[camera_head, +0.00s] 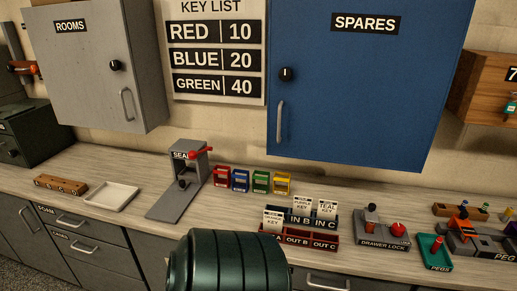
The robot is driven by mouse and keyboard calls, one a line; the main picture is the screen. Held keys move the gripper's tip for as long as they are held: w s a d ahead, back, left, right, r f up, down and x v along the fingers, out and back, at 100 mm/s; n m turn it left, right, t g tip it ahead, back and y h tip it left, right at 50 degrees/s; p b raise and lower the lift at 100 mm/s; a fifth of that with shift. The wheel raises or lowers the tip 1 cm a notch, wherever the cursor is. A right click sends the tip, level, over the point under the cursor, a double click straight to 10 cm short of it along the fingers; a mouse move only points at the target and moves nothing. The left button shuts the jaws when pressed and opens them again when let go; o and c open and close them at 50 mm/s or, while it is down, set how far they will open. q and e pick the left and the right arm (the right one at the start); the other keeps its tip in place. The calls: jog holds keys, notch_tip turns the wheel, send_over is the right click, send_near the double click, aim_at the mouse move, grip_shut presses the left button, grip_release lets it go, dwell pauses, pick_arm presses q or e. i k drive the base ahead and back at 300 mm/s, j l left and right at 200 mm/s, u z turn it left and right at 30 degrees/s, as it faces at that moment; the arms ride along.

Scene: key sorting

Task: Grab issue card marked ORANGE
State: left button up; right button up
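A white card (272,220), whose small print seems to read ORANGE KEY, stands upright at the left end of the red OUT rack (319,244), apparently in slot A. Behind it is the dark IN rack (312,223). A white card that seems to read PURPLE KEY (301,206) stands above IN B, and a TEAL KEY card (327,209) stands above IN C.
A dark green ribbed cylinder (228,265) fills the bottom middle, close to the OUT rack's left end. Small coloured boxes (241,180) and a grey press (185,182) stand left of the racks. A drawer-lock unit (383,236) stands right. The blue SPARES cabinet (360,90) hangs above.

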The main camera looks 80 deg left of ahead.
aim_at(273, 221)
jog(key=u, duration=2.35)
